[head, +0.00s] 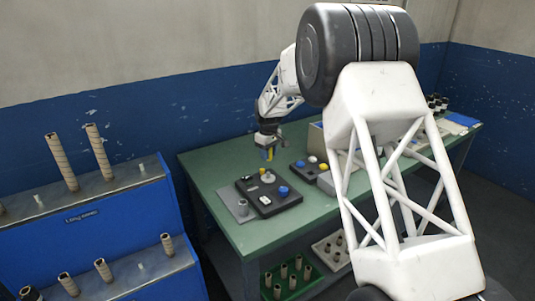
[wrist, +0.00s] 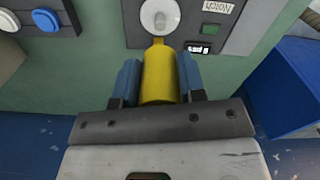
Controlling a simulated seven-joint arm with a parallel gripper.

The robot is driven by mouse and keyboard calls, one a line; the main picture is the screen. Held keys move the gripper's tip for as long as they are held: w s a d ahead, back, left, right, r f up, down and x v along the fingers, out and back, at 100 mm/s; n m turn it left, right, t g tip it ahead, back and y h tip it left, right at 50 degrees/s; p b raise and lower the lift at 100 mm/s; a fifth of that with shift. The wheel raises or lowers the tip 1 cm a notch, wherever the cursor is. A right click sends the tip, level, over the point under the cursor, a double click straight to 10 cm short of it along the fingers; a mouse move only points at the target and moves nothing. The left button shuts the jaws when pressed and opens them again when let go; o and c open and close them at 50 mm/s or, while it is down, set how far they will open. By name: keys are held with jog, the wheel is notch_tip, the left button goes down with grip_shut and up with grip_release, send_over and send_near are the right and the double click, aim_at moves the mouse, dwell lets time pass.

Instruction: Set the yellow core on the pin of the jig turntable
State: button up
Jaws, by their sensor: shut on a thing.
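My gripper (wrist: 160,78) is shut on the yellow core (wrist: 159,74), with a blue-padded finger on each side of it. In the head view my gripper (head: 267,150) and the core (head: 271,154) are over the green table, just behind the dark jig box. The jig turntable (wrist: 153,25) is a pale round disc at the top of the wrist view, with a short pin (wrist: 160,18) on it. The core's far end appears just short of the disc in that view. Its height above the disc cannot be told. The turntable also shows in the head view (head: 267,178).
Racks with tan tubes (head: 61,162) stand at the left.

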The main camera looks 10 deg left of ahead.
jog(key=shift+f, duration=0.1)
jog(key=shift+f, duration=2.35)
jog(key=shift+f, duration=2.2)
dwell(1.4)
jog(key=o, duration=1.5)
jog(key=shift+c, duration=0.2)
jog(key=shift+r, duration=0.15)
jog(key=shift+r, duration=3.9)
